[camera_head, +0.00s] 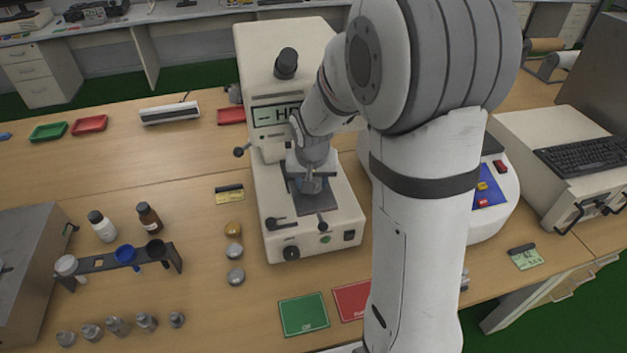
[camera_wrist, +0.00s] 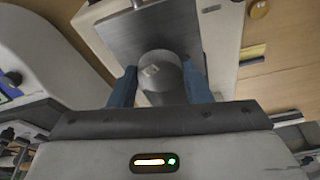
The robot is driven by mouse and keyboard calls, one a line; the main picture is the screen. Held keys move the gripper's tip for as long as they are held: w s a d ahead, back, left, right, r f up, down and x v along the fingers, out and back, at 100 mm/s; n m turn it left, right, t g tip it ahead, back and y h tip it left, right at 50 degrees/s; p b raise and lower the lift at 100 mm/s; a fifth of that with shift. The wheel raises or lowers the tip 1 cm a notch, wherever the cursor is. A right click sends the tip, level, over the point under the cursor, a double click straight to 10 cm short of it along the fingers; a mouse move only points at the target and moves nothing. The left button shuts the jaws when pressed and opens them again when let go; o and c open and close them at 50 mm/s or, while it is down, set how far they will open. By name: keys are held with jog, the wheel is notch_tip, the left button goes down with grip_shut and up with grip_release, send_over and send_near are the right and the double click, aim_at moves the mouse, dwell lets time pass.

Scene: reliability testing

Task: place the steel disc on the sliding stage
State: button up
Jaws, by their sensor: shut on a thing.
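The steel disc (camera_wrist: 162,72) is grey and round with a small light mark on its top. In the wrist view it sits between the two blue fingers of my gripper (camera_wrist: 160,85), which is shut on it. The sliding stage (camera_wrist: 118,38) is a dark grey plate beneath the disc. In the head view my gripper (camera_head: 311,183) is over the stage (camera_head: 322,204) of the cream testing machine (camera_head: 335,232). I cannot tell whether the disc touches the stage. My arm hides part of the machine.
Two grey discs (camera_head: 235,276) and a brass one (camera_head: 233,229) lie left of the machine. Green (camera_head: 303,314) and red (camera_head: 351,300) mats lie in front. A rack with cups (camera_head: 110,263) and several metal pieces stand at the left. A white-and-blue device (camera_head: 490,198) stands at the right.

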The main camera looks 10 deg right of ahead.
jog(key=shift+s+f, duration=0.25)
jog(key=shift+f, duration=0.35)
jog(key=shift+f, duration=0.1)
jog(key=shift+f+b, duration=0.25)
jog(key=shift+b, duration=0.15)
jog(key=o, duration=1.2)
jog(key=shift+s+d, duration=0.15)
jog(key=shift+s, duration=0.05)
jog(key=shift+f, duration=0.1)
